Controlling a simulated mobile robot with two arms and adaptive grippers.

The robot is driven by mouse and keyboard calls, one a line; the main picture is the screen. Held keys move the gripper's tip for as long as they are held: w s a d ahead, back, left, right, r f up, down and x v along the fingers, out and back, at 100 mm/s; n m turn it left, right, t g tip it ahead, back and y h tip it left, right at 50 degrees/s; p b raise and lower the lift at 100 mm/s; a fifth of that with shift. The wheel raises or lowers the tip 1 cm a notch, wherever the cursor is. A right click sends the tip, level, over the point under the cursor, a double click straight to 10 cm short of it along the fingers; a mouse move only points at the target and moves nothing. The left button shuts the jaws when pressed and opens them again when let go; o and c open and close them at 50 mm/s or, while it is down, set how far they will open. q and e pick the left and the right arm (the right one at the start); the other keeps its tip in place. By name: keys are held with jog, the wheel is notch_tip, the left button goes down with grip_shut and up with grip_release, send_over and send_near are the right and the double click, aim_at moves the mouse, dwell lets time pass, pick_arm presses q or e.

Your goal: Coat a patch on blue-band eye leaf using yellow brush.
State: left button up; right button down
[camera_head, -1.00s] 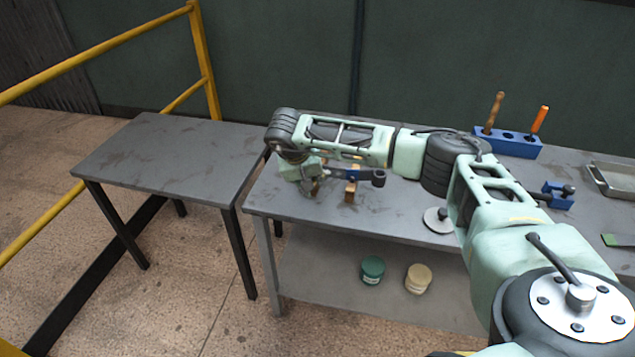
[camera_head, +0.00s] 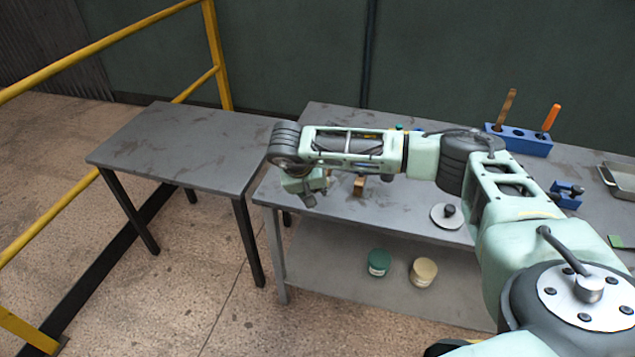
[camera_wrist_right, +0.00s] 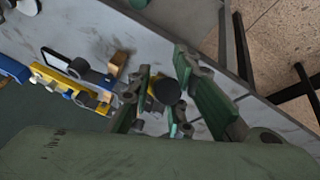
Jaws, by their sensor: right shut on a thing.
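My right gripper (camera_head: 308,198) is over the left end of the long grey table. In the wrist view a dark eye piece with blue (camera_wrist_right: 79,67) lies near a wooden block (camera_wrist_right: 118,62) and a yellow strip (camera_wrist_right: 62,82). My left gripper is not in view.
A blue rack (camera_head: 520,139) holds a wooden-handled brush (camera_head: 507,105) and an orange-handled one (camera_head: 550,119). A round plate with a knob (camera_head: 448,215) sits at the table's front. Green (camera_head: 379,262) and cream (camera_head: 424,271) tins stand on the shelf. The left table (camera_head: 180,148) is bare.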

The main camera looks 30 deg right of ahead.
jog(key=shift+a, duration=0.1)
jog(key=shift+s+a+p, duration=0.4)
jog(key=shift+s+a, duration=0.6)
jog(key=shift+a, duration=0.05)
jog(key=shift+w+d, duration=0.1)
